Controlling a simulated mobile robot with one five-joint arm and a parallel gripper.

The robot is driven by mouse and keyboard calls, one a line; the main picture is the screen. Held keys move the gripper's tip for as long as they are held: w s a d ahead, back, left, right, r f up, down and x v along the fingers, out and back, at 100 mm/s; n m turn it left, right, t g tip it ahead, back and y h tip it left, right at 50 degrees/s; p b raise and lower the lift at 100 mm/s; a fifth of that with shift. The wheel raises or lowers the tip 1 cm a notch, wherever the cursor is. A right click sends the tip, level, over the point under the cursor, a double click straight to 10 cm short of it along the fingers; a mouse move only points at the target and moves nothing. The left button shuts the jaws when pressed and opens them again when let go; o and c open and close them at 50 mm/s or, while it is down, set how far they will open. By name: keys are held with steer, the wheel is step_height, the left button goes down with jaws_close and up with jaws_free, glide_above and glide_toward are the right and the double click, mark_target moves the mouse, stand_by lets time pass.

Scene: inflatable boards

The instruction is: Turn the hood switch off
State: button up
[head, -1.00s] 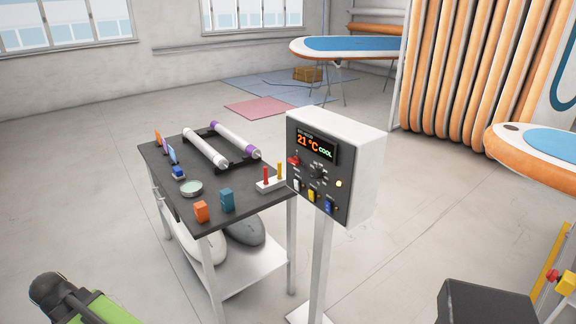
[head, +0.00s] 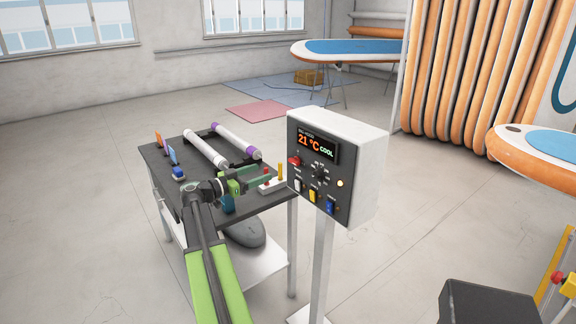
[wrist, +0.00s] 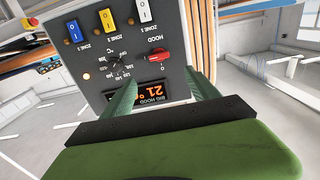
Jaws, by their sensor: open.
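The hood switch is a red rotary knob (head: 294,161) on the upper left of the control box's dark front panel (head: 345,182). In the wrist view, which shows the panel upside down, the red knob (wrist: 158,56) sits beside the label HOOD, with 0 and I marks. Its exact setting is hard to tell. My gripper (head: 266,178) is left of the panel in the head view, above the black table. In the wrist view my gripper (wrist: 162,88) has its two green fingers apart and pointing at the panel. The knob lies beyond and between them, apparently untouched.
The panel also has a display (head: 317,145), a black dial (head: 320,173) and white (head: 297,184), yellow (head: 312,195) and blue (head: 330,205) rocker switches. The black table (head: 160,160) under my arm holds rollers (head: 205,148) and a white block with upright pegs (head: 272,186).

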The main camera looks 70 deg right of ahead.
mark_target(292, 161)
steer(key=x, duration=1.3)
steer(key=shift+s+d, duration=0.1)
steer(key=shift+d, duration=0.2)
